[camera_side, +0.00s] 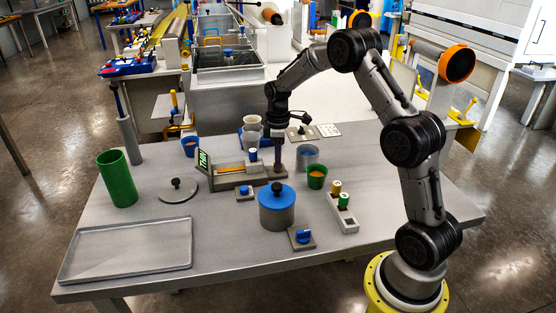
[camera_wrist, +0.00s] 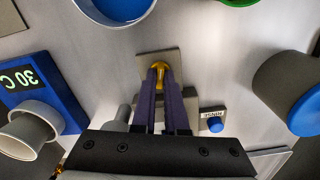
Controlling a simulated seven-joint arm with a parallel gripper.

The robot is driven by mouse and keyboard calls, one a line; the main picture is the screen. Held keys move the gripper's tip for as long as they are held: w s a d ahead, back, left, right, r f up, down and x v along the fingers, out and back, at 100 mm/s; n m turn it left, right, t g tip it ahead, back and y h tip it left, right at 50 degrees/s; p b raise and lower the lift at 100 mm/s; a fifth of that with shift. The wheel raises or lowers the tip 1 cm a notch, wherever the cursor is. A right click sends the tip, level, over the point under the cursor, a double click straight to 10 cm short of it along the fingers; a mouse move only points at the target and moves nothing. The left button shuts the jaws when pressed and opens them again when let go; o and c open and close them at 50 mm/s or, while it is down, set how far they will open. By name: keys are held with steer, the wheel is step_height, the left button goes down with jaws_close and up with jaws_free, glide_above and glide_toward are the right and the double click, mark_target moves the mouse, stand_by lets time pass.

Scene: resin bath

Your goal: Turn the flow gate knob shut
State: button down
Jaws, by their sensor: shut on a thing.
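My gripper (camera_wrist: 158,74) has long purple fingers that point down; they also show in the side view (camera_side: 278,164). The fingers are shut on a small gold knob (camera_wrist: 160,68), which I take to be the flow gate knob. The knob stands on a flat grey-beige plate (camera_wrist: 145,60) in the wrist view. The fingers cover much of the knob, so its turn angle cannot be told. In the side view the knob is hidden by the fingers.
A grey pot (camera_side: 277,215) with a blue lid stands in front of my gripper. A blue-grey beaker (camera_side: 308,160) and a green cup (camera_side: 316,182) stand to its right. A blue RINSE button (camera_wrist: 215,126) and a blue-based unit reading 30 C (camera_wrist: 60,105) flank it. The front-left tray (camera_side: 130,250) is empty.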

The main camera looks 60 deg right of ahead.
steer(key=shift+n, duration=1.3)
steer(key=shift+r, duration=0.1)
steer(key=c, duration=0.9)
jaws_free()
steer(key=shift+c, duration=0.2)
step_height(320, 180, up, 14)
